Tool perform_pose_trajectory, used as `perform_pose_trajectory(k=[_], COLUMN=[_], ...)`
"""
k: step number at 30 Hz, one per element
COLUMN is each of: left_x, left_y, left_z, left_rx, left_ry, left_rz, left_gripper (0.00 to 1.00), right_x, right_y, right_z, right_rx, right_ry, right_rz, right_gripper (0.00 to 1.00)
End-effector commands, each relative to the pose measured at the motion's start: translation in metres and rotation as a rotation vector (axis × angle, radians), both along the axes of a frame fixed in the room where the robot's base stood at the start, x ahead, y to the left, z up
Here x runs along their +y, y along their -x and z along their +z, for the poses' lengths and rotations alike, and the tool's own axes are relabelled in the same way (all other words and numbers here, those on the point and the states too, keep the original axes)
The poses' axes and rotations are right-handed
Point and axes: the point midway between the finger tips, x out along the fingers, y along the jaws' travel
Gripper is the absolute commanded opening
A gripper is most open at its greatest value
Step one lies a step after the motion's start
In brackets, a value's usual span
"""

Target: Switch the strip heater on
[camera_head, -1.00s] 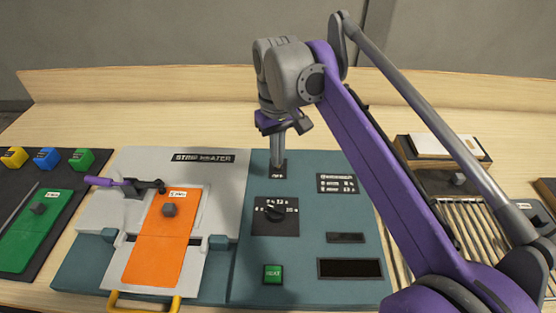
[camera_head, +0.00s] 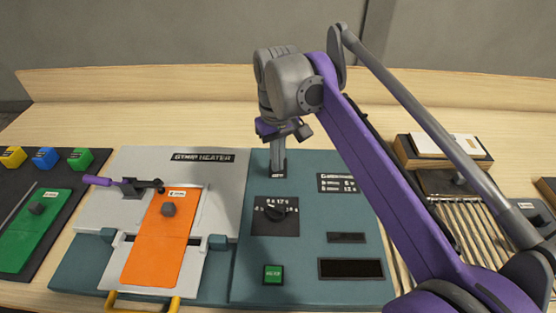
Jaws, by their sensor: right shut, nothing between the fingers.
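The strip heater (camera_head: 210,157) has a light grey plate with an orange sheet (camera_head: 158,240) on it, at the left. Its teal control panel (camera_head: 312,222) stands to the right. The display looks dark. My left gripper is out of view.
A purple-handled clamp (camera_head: 98,181) sits on the heater's left side, and a yellow handle (camera_head: 142,303) is at its front. Coloured blocks and a green sheet (camera_head: 38,225) lie on a dark mat at left. A slatted rack (camera_head: 470,232) stands right, behind my arm.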

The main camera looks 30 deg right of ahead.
Motion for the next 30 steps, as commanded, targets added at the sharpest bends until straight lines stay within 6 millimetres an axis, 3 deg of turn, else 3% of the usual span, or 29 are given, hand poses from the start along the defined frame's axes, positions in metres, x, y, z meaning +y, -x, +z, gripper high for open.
perform_pose_trajectory(k=[10,30], left_x=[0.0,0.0], left_y=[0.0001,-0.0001], left_z=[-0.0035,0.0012], left_rx=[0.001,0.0], left_ry=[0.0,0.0], left_rz=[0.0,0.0], left_gripper=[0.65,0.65], right_x=[0.0001,-0.0049], right_y=[0.0001,-0.0083], right_z=[-0.0097,-0.0089], right_rx=[0.0,0.0], right_ry=[0.0,0.0], right_rz=[0.0,0.0], right_gripper=[0.0,0.0])
